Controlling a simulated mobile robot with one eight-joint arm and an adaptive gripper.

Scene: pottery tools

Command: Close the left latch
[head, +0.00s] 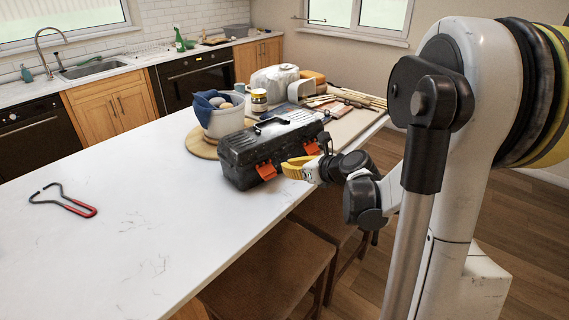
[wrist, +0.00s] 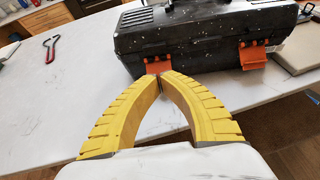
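A black, white-speckled toolbox (head: 245,152) stands on the white counter with its lid down; it fills the top of the wrist view (wrist: 205,42). Its left latch (head: 266,171) is orange and also shows in the wrist view (wrist: 158,65), its lower part hidden behind my fingertips. The orange right latch (head: 311,148) sticks outward from the front in the wrist view (wrist: 253,56). My gripper (wrist: 161,78), with yellow fingers, has its tips together right in front of the left latch. Nothing shows between them. I cannot tell whether they touch the latch, or whether it is fastened.
The white counter (head: 120,215) is mostly clear to the left, with a red-handled tool (head: 70,207) on it. A bowl with a blue cloth (head: 222,118) stands behind the toolbox. Pottery tools and a board lie to its right. Stools (head: 275,270) stand below the counter edge.

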